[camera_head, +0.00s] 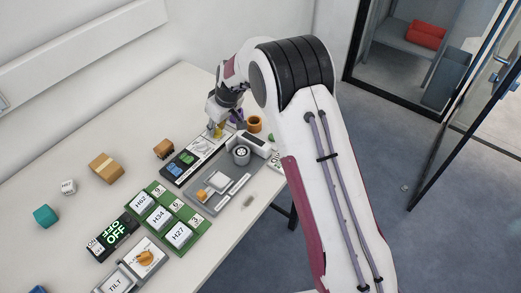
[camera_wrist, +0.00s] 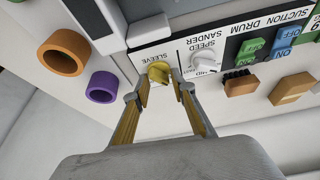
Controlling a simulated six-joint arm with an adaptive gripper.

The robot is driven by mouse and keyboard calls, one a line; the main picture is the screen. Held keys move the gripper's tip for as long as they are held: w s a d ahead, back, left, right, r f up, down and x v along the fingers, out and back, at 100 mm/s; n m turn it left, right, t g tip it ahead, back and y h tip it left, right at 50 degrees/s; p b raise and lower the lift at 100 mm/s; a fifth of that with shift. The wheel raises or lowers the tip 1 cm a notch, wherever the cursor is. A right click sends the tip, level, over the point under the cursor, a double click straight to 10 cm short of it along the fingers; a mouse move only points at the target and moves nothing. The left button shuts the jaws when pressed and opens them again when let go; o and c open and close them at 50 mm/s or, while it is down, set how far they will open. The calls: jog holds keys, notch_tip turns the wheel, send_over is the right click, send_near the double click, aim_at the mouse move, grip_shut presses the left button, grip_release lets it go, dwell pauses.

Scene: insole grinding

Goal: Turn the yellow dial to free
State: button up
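The yellow dial (camera_wrist: 158,72) sits on a white panel marked SLEEVE in the wrist view. My gripper (camera_wrist: 156,92) has its two yellow-lined fingers spread, one on each side of the dial. A gap shows between the fingers, and I cannot tell whether either tip touches the dial. Position marks around the dial, including any "free" mark, are not readable. In the head view my gripper (camera_head: 218,126) points down over the panel's far end and largely hides the dial.
A white SPEED SANDER knob (camera_wrist: 204,60) is close beside the right finger. Purple (camera_wrist: 102,87) and orange (camera_wrist: 64,52) rings stand at the left. Green and blue switches (camera_head: 181,163) share the panel. A grey machine (camera_head: 241,154) stands beside it.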

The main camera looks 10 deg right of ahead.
jog(key=shift+s+a+m+t+h, duration=0.1)
jog(key=shift+m+t+h, duration=0.2)
jog(key=shift+m, duration=0.75)
jog(key=shift+a+m+t+h, duration=0.15)
jog(key=shift+m+h, duration=0.25)
jog(key=shift+m, duration=0.65)
jog(key=shift+m+h, duration=0.8)
jog(key=shift+m, duration=1.2)
jog(key=v, duration=0.7)
jog(key=s+d+f+n+g, duration=0.1)
jog(key=s+d+n+g, duration=0.15)
jog(key=s, duration=0.45)
jog(key=s+d+r, duration=0.4)
jog(key=s, duration=0.3)
jog(key=s+d+r, duration=0.4)
jog(key=s+r, duration=0.1)
jog(key=s, duration=0.2)
jog(key=shift+s+d, duration=0.2)
jog(key=shift+d, duration=0.1)
jog(key=shift+r, duration=0.1)
